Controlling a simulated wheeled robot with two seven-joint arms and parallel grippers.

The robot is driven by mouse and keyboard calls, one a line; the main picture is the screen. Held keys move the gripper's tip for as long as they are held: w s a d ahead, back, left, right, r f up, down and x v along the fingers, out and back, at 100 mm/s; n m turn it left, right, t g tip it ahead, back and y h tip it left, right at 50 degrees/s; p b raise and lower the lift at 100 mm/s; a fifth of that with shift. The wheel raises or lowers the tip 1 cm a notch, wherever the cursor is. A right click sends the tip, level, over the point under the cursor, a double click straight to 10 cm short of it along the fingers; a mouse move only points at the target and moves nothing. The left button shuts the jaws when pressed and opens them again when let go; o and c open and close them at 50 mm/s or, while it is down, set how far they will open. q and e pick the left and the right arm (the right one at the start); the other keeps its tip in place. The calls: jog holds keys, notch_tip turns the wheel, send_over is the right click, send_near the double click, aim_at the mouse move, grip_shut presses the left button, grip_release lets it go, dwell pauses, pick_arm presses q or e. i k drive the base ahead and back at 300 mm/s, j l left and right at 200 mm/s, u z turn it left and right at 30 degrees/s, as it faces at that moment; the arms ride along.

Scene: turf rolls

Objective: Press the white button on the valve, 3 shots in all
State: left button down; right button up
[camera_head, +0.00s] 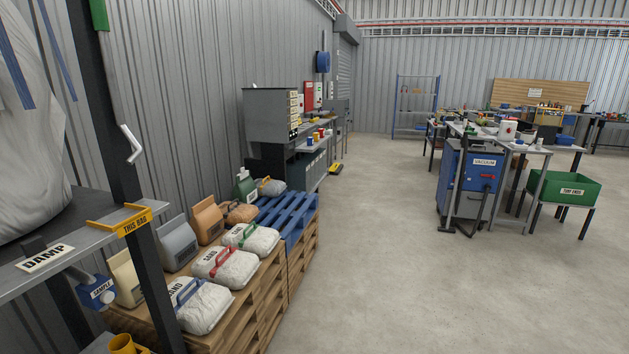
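A grey-white pipe joins the valve from the upper left. A yellow cup (122,344) stands below the valve, partly cut off by the bottom edge. A big pale bag (30,130) sits above the ledge. Neither of my grippers shows in this view.
The ledge (70,262) carries a DAMP label and a yellow THIS BAG sign (135,225). A dark post (125,170) with a white hook rises beside the valve. Pallets (265,310) with several sacks stand to the right. The floor (390,260) beyond is clear.

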aim_at(107, 296)
jog(key=j+u, duration=0.1)
jog(key=u, duration=0.35)
jog(key=i+u, duration=0.1)
jog(key=u, duration=0.4)
jog(key=j+u, duration=0.1)
jog(key=u, duration=0.35)
jog(key=i+u, duration=0.15)
jog(key=u, duration=0.35)
jog(key=i, duration=0.2)
